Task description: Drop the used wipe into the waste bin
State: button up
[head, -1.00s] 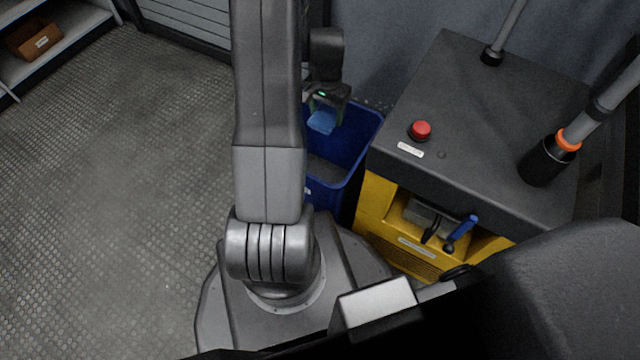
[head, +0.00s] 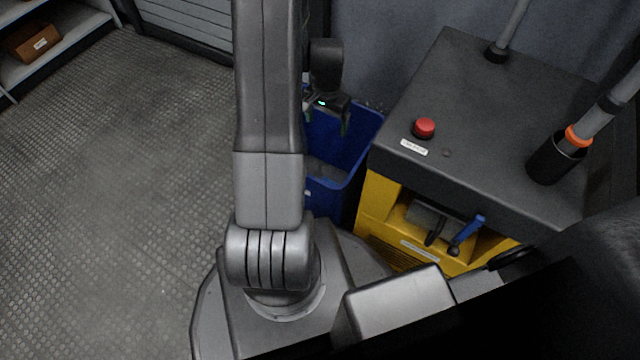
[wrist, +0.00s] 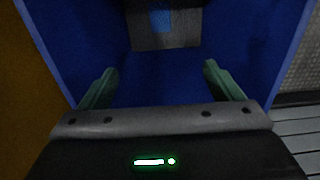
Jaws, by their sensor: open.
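The waste bin (head: 367,140) is a deep blue open box beside the yellow and black machine. My gripper (head: 327,117) is above its opening, pointing down, with the fingers apart and nothing between them. In the wrist view the two green fingertips of my gripper (wrist: 160,70) are wide apart, with the bin's blue walls (wrist: 60,45) around them. A small light-blue patch, which looks like the used wipe (wrist: 161,20), lies on the grey bottom of the bin. The wipe does not show in the head view.
The yellow machine (head: 380,205) with a dark top, a red button (head: 424,128) and a blue-handled lever (head: 468,232) stands close on the bin's right. A shelf with a brown box (head: 32,42) is at the far left. The patterned floor on the left is clear.

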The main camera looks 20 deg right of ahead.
notch_tip(320, 180, up, 14)
jog(key=p, duration=0.5)
jog(key=shift+f, duration=0.15)
notch_tip(320, 180, down, 14)
jog(key=b, duration=0.6)
notch_tip(320, 180, up, 4)
jog(key=p, duration=0.4)
jog(key=shift+f, duration=0.1)
